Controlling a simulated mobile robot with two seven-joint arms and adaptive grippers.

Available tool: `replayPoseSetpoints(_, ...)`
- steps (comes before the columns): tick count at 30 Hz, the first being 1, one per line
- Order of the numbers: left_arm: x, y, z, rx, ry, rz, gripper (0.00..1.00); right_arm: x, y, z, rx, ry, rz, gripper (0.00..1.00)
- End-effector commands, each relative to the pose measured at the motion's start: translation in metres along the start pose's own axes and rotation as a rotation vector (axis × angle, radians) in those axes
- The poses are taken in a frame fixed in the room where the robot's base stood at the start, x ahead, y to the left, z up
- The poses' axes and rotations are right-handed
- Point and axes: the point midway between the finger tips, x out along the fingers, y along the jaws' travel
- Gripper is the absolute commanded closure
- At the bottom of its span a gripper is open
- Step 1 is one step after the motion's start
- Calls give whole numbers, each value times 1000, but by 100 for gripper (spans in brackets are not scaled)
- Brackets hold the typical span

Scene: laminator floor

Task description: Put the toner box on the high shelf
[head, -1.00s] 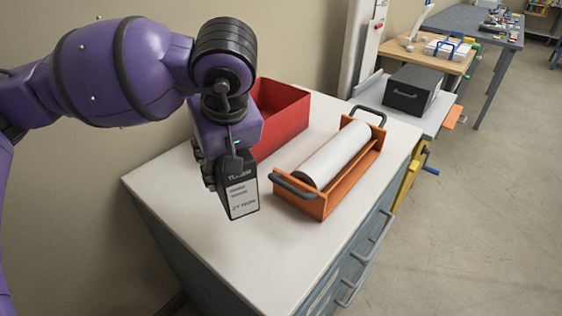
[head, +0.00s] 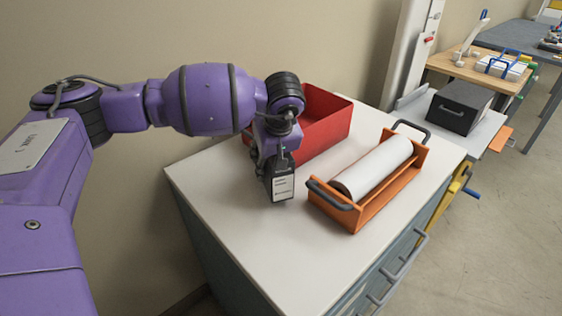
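The toner box (head: 282,189) is a small dark box with a white printed label. It hangs upright from my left gripper (head: 272,160), which is shut on its upper part. The box is over the white cabinet top, in front of the red bin and left of the orange tray. I cannot tell whether its bottom touches the surface. The gripper fingers are partly hidden by the wrist. My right gripper is not in view. No high shelf shows in this view.
The white cabinet top (head: 240,235) has free room in front. On it are a red bin (head: 325,132) and an orange tray (head: 375,207) with a white roll (head: 375,168). A dark grey box (head: 460,107) stands on a bench beyond. Floor is clear at right.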

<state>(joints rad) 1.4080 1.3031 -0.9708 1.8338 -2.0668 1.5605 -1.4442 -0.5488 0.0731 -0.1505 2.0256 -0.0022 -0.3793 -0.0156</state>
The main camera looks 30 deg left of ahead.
Motion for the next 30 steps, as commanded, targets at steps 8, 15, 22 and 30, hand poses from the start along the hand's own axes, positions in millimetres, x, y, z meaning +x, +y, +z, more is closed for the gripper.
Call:
replayPoseSetpoints(8,22,-1,10,1,0,-1,98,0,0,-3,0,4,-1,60)
replayPoseSetpoints(15,25,-1,12,1,-2,-2,98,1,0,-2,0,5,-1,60)
replayPoseSetpoints(22,26,-2,13,1,-3,-3,36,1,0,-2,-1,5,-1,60)
replayPoseSetpoints(30,26,-2,13,1,-3,-3,36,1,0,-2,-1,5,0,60)
